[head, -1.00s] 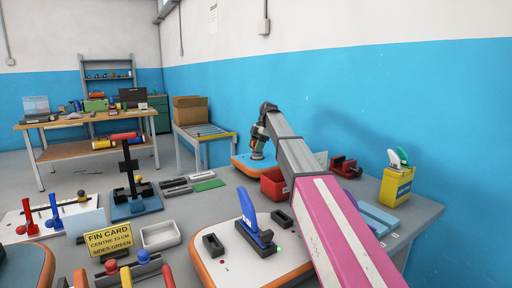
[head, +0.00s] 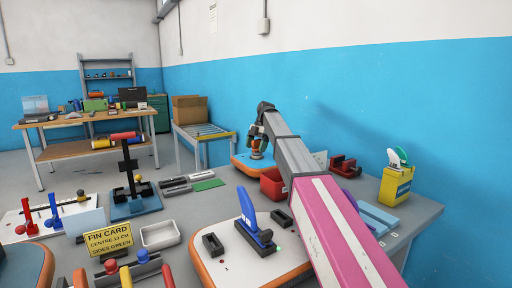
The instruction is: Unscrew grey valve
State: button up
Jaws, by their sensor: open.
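The grey valve cannot be made out clearly; the gripper and wrist cover that spot. Whether the fingers touch or surround anything there cannot be told.
A red bin (head: 272,186) stands just in front of that board. A black-and-blue pump stand (head: 130,185), white tray (head: 160,235), red vise (head: 343,166) and yellow container (head: 396,186) stand around. The blue wall is close on the right.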

jog(key=shift+m+t+y, duration=0.3)
jog(key=shift+m+y, duration=0.1)
jog(key=shift+m, duration=0.7)
jog(key=shift+w+r, duration=0.1)
jog(key=shift+r, duration=2.45)
jog(key=shift+m+t, duration=0.3)
jog(key=shift+m, duration=0.7)
jog(key=shift+w+a+m+t+y, duration=0.1)
jog(key=shift+m+t+y, duration=0.25)
jog(key=shift+m, duration=0.75)
jog(key=shift+m+t, duration=0.55)
jog(key=shift+m, duration=0.65)
jog(key=shift+w+m+t, duration=0.1)
jog(key=shift+m+t, duration=0.2)
jog(key=shift+m, duration=0.5)
